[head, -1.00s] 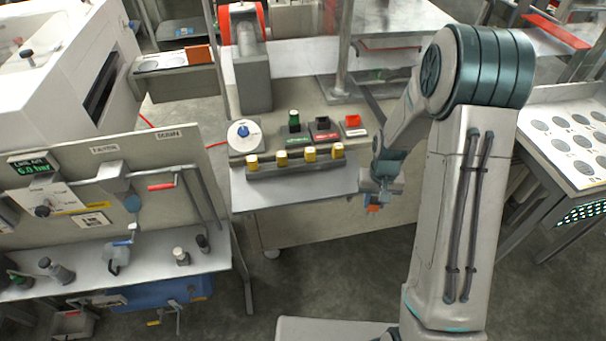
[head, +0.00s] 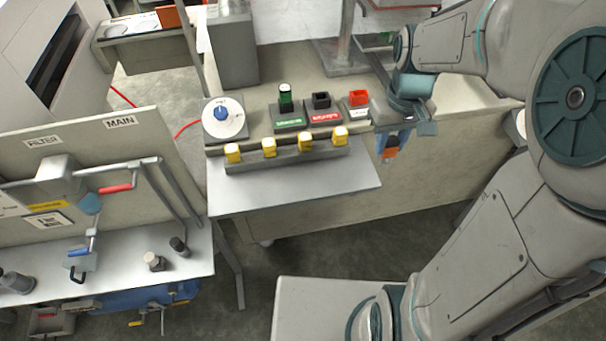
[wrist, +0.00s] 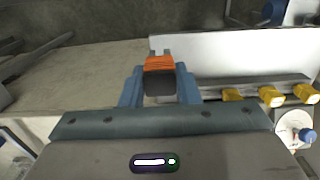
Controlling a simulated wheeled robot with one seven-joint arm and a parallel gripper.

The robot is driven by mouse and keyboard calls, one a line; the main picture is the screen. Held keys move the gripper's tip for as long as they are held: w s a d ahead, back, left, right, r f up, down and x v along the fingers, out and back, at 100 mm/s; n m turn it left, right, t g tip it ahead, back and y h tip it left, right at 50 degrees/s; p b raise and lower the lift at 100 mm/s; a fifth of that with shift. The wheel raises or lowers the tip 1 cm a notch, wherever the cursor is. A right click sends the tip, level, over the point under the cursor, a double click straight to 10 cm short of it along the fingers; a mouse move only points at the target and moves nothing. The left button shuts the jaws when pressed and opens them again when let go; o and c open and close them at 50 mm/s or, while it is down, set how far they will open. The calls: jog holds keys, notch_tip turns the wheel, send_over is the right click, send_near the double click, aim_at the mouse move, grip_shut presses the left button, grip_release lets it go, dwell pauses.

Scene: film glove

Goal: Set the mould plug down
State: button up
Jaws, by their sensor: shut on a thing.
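My gripper (head: 390,143) points down near the right end of the bench. Its blue fingers are shut on a small orange and dark block, which I take to be the mould plug (head: 389,153). In the wrist view the plug (wrist: 160,76) sits between the two fingers (wrist: 160,88), orange at its far end and dark nearer me. In the head view the plug shows right of the pale front shelf (head: 290,188). I see no contact between the plug and a surface. The wrist hides part of the bench behind it.
A rail (head: 287,158) with several yellow knobs runs behind the shelf. Behind it stand a blue dial (head: 221,113) and green (head: 285,97), black (head: 320,101) and red (head: 358,98) pieces. A grey post (head: 345,35) rises behind. The shelf's top is clear.

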jog(key=shift+w+a+f+p, duration=0.2)
jog(key=shift+w+a+f, duration=0.05)
jog(key=shift+a+f, duration=1.6)
jog(key=shift+w+a+f+p, duration=0.25)
jog(key=shift+a+f, duration=1.45)
jog(key=shift+a, duration=0.15)
jog(key=shift+w+a+f+p, duration=0.2)
jog(key=shift+w+a+f, duration=0.05)
jog(key=shift+a+f, duration=1.6)
jog(key=shift+f, duration=0.1)
jog(key=o, duration=1)
jog(key=shift+c, duration=0.2)
